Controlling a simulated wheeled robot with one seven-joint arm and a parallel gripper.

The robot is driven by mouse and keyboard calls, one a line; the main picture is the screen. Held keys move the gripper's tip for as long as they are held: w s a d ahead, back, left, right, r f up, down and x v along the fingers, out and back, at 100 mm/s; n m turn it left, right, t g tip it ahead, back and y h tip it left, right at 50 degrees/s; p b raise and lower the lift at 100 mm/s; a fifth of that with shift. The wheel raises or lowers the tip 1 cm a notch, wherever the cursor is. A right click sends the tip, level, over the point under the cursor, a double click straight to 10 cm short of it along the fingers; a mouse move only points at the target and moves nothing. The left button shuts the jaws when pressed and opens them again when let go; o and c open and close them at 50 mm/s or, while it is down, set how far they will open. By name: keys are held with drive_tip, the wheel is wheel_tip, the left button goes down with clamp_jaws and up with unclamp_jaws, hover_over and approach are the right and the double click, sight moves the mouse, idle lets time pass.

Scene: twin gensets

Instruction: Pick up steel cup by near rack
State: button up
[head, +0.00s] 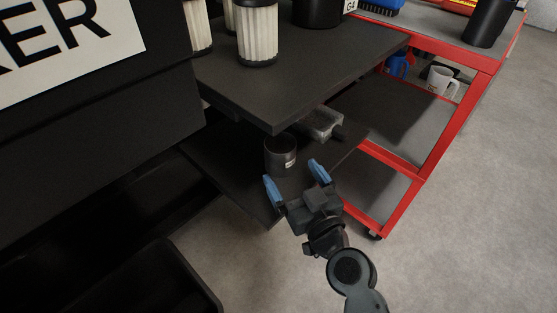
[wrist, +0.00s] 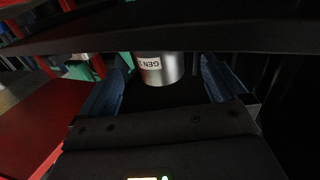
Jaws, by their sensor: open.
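The steel cup (head: 280,155) stands upright on the lower dark shelf, below the overhanging upper shelf. It looks dark grey in the head view, with a small white label. My gripper (head: 295,180) is open, with blue fingertips at the shelf's front, just short of the cup. In the wrist view the cup appears between the two fingers, with room on both sides. Nothing is held. The cup's far side is hidden.
The upper shelf (head: 300,62) hangs above the cup and carries white filters (head: 257,35). Floor is free in front.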

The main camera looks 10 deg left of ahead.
sight(286, 162)
drive_tip(key=shift+p+x, duration=0.7)
drive_tip(key=shift+x, duration=3.05)
drive_tip(key=shift+d+r, duration=0.1)
drive_tip(key=shift+r, duration=0.05)
drive_tip(key=c, duration=1)
drive_tip(key=shift+c, duration=0.6)
drive_tip(key=shift+r, duration=0.15)
